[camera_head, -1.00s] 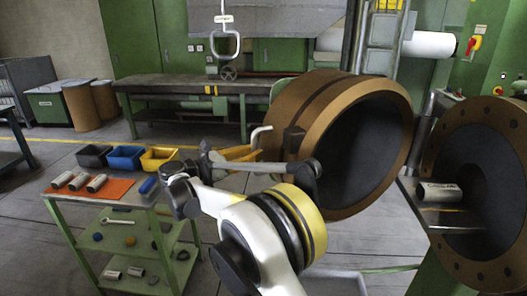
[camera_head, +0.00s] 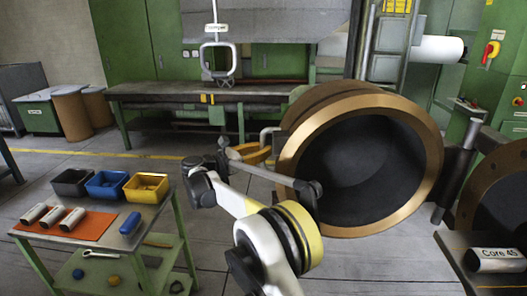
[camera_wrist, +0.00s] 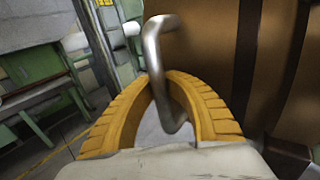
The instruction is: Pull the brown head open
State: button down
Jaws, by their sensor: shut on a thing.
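The brown head (camera_head: 287,190) is a thick round ring with a dark hollow, swung out from the brown flange (camera_head: 490,170) at the right, its open face towards my body camera. A bent grey metal handle (camera_wrist: 152,55) stands out from its brown side in the wrist view; it also shows in the head view (camera_head: 266,134). My gripper, with yellow ribbed fingers (camera_wrist: 163,105), is shut around the handle. In the head view the gripper (camera_head: 262,153) is at the head's left side, partly hidden by my arm.
A green cart (camera_head: 90,226) at left carries an orange mat with grey cylinders, and black, blue and yellow bins. A green workbench (camera_head: 200,92) stands behind. A grey cylinder marked "Core 45" (camera_head: 495,260) lies at lower right. Floor between cart and head is clear.

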jog(key=shift+a, duration=0.3)
jog(key=c, duration=1.9)
grip_release()
jog(key=o, duration=0.5)
jog(key=shift+a, duration=0.3)
jog(key=shift+o, duration=0.2)
jog(key=shift+d, duration=0.3)
jog(key=v, duration=1.2)
